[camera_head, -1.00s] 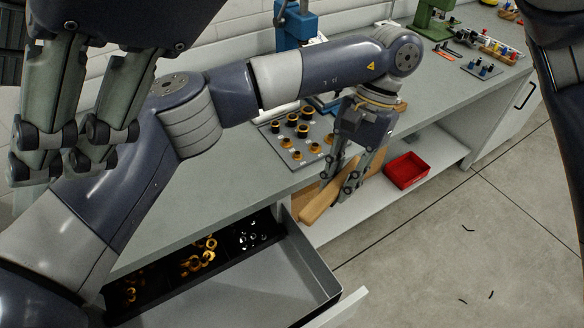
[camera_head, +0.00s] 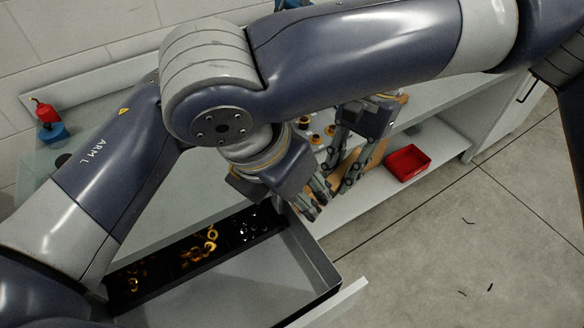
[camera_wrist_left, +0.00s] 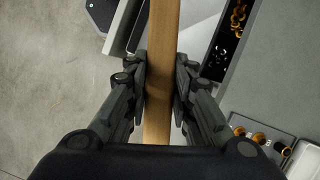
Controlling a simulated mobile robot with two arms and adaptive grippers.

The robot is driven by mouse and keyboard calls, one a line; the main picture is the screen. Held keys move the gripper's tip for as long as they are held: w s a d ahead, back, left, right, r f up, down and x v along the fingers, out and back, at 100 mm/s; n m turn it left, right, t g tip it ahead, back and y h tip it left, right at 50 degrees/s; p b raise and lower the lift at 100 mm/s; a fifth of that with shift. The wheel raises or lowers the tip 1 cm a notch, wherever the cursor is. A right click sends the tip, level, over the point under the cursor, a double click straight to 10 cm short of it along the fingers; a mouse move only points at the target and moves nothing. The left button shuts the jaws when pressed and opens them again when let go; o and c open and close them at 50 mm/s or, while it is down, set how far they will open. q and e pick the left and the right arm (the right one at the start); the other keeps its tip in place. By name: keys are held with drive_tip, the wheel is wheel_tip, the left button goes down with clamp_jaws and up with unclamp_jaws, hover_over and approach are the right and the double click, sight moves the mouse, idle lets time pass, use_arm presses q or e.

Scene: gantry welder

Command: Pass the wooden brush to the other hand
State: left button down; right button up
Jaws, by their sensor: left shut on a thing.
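The wooden brush (camera_head: 351,160) is a long tan piece beside the workbench edge, above the open drawer. My left gripper (camera_head: 350,178) is shut on it. In the left wrist view the brush (camera_wrist_left: 162,60) runs upright through the picture between the left fingers (camera_wrist_left: 161,85). My right gripper (camera_head: 320,205) comes in over the bench from the upper left of the brush, its fingers apart, right by the brush's near end. It covers that end, so I cannot tell whether the brush lies between its fingers or touches them.
The drawer (camera_head: 325,283) stands open below, with gold and silver parts in its black compartments. A red bin (camera_head: 407,163) sits on the lower shelf at right. My right arm hides much of the bench.

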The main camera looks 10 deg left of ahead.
sight(335, 183)
use_arm(q)
drive_tip(key=shift+w, duration=0.1)
use_arm(e)
drive_tip(key=x, duration=0.9)
drive_tip(key=shift+w+f, duration=0.1)
drive_tip(key=shift+f, duration=0.05)
clamp_jaws()
use_arm(q)
drive_tip(key=c, duration=1.3)
unclamp_jaws()
drive_tip(key=v, duration=1.2)
